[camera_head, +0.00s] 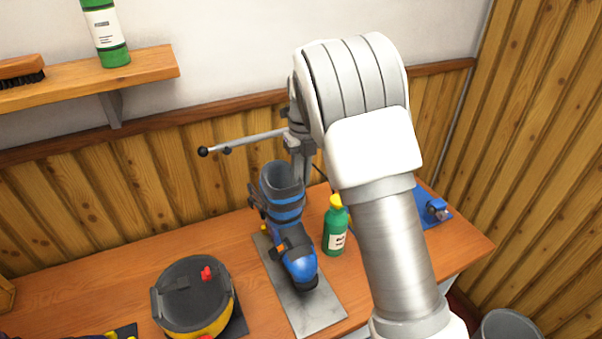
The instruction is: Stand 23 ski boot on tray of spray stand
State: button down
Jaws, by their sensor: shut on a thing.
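The blue and dark grey ski boot (286,212) stands upright over a flat grey metal plate (314,314), toe toward me. I cannot tell whether its sole touches the plate, and no number is readable on it. The plate looks like the tray of the stand. A grey rod with a black ball end (240,142) reaches left behind the boot. My gripper (301,168) is at the back right of the boot's cuff, partly hidden by my arm, and appears shut on the cuff.
A green bottle with a yellow cap (335,229) stands close right of the boot. A yellow and black round pot (192,299) is left of the plate. A blue device (432,207) is at the bench's right end. A wall shelf (150,68) hangs upper left.

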aim_at(289, 222)
notch_tip(289, 222, down, 3)
jog(key=shift+r+b, duration=0.2)
jog(key=shift+b, duration=0.75)
jog(key=shift+f+b, duration=0.45)
jog(key=shift+f, duration=1.4)
jog(key=c, duration=0.8)
grip_release()
jog(key=shift+c, duration=0.2)
jog(key=shift+o, duration=0.7)
